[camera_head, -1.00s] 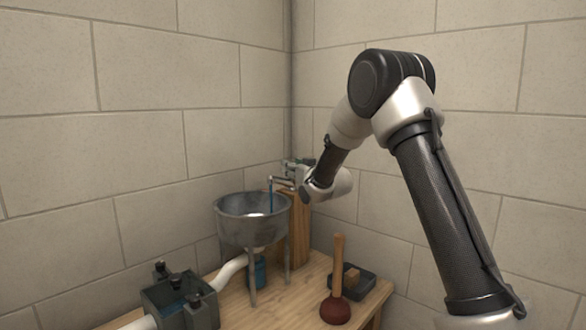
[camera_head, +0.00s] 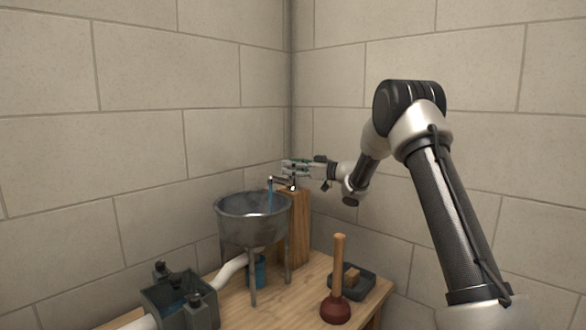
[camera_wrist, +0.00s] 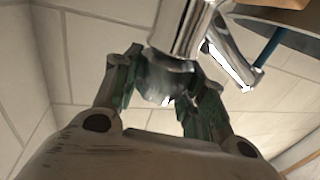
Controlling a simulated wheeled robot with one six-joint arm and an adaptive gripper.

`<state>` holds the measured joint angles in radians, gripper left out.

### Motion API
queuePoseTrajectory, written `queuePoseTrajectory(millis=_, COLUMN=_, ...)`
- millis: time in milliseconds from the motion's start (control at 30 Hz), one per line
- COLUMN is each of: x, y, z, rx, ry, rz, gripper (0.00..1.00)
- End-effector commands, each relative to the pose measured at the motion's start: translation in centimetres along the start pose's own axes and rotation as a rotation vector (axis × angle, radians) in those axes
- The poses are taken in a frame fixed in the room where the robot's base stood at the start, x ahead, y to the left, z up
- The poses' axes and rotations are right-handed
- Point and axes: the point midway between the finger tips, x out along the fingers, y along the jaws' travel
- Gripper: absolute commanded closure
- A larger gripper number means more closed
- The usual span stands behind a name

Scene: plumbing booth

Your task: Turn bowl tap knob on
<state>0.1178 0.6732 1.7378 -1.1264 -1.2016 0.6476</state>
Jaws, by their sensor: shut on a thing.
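The metal bowl (camera_head: 235,226) stands on thin legs on the wooden table, at the left of centre in the head view. The tap (camera_head: 280,182) sits on a wooden post behind it, with its spout over the bowl. A blue stream of water (camera_head: 270,195) runs from the spout down into the bowl. My gripper (camera_head: 290,168) is at the top of the tap. In the wrist view my gripper's (camera_wrist: 166,88) two green-padded fingers are shut on the shiny round tap knob (camera_wrist: 168,80), beside the chrome tap body (camera_wrist: 185,25). The knob is mostly hidden in the head view.
A plunger (camera_head: 336,308) stands at the table's front right, beside a dark tray (camera_head: 365,284) with a small block. A grey-green box (camera_head: 180,300) with dark knobs stands at the front left by a white pipe. Block walls close the corner behind the tap.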

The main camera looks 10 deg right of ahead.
Motion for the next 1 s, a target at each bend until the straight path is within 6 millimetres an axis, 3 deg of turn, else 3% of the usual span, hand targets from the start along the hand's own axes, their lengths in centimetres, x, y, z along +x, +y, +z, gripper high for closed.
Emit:
queuePoseTrajectory(millis=300, x=0.05, y=0.04, z=-0.1, rx=-0.002, ry=0.002, rz=-0.104, gripper=0.82)
queuePoseTrajectory(millis=767, x=0.06, y=0.0, z=-0.17, rx=-0.002, ry=0.003, rz=-0.118, gripper=0.82)
queuePoseTrajectory(millis=800, x=0.06, y=0.0, z=-0.17, rx=-0.002, ry=0.003, rz=-0.118, gripper=0.55)
queuePoseTrajectory(millis=900, x=0.06, y=0.0, z=-0.15, rx=-0.002, ry=0.003, rz=-0.118, gripper=0.37)
queuePoseTrajectory(millis=1000, x=0.05, y=-0.01, z=-0.12, rx=-0.001, ry=0.002, rz=-0.118, gripper=0.36)
